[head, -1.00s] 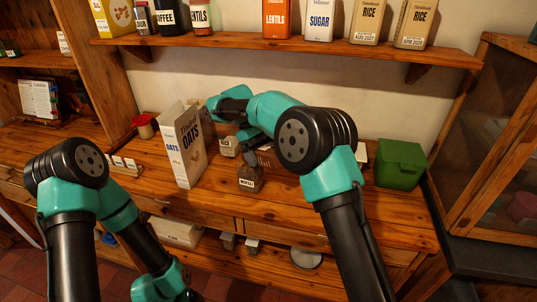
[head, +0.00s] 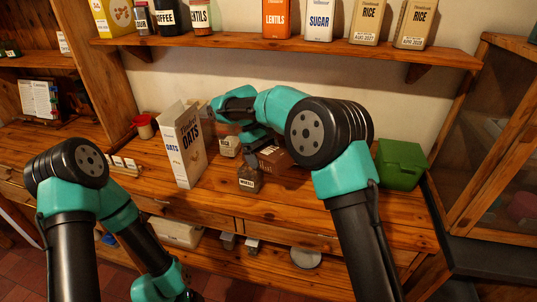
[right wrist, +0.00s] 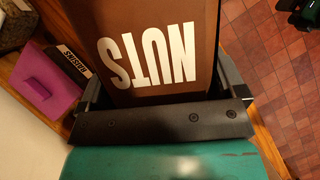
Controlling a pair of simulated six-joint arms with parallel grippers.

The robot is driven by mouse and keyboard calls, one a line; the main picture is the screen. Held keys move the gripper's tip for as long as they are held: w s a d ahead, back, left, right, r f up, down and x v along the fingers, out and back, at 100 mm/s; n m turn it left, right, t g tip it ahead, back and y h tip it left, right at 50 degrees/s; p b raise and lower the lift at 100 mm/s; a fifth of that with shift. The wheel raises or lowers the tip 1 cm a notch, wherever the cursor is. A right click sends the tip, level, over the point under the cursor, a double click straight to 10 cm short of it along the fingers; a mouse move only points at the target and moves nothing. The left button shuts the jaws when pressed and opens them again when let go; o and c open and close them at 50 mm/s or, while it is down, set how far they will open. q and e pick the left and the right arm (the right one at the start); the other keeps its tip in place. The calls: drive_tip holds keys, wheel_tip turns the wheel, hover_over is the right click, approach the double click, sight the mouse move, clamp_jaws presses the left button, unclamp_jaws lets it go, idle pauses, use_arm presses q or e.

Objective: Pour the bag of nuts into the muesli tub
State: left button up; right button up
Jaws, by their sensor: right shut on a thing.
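I cannot tell whether the bag touches the tub or anything is coming out. My left gripper is outside the head view; only its arm shows.
A tall oats box (head: 183,148) stands left of the tub, and a small labelled container (head: 229,146) behind it. A green box (head: 401,164) is at the right end. A purple container (right wrist: 45,82) shows in the right wrist view. The front counter is clear.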

drive_tip(key=shift+s+f, duration=0.1)
drive_tip(key=shift+d+t+y, duration=0.1)
drive_tip(key=shift+t+y, duration=0.2)
drive_tip(key=shift+s+d+f+t+y, duration=0.15)
drive_tip(key=shift+s+f+t+y, duration=0.05)
drive_tip(key=shift+f+t+y, duration=0.55)
drive_tip(key=shift+s+d+f+t+y, duration=0.15)
drive_tip(key=shift+f+t+y, duration=0.4)
drive_tip(key=shift+t+y, duration=0.4)
drive_tip(key=shift+s+d+f+t+y, duration=0.15)
drive_tip(key=shift+f+t+y, duration=0.1)
drive_tip(key=shift+t+y, duration=0.5)
drive_tip(key=shift+s+d+f+t+y, duration=0.1)
drive_tip(key=shift+s+f+t+y, duration=0.1)
drive_tip(key=shift+t+y, duration=0.5)
drive_tip(key=shift+s+d+f+t+y, duration=0.2)
drive_tip(key=shift+t+y, duration=0.25)
drive_tip(key=shift+t, duration=0.5)
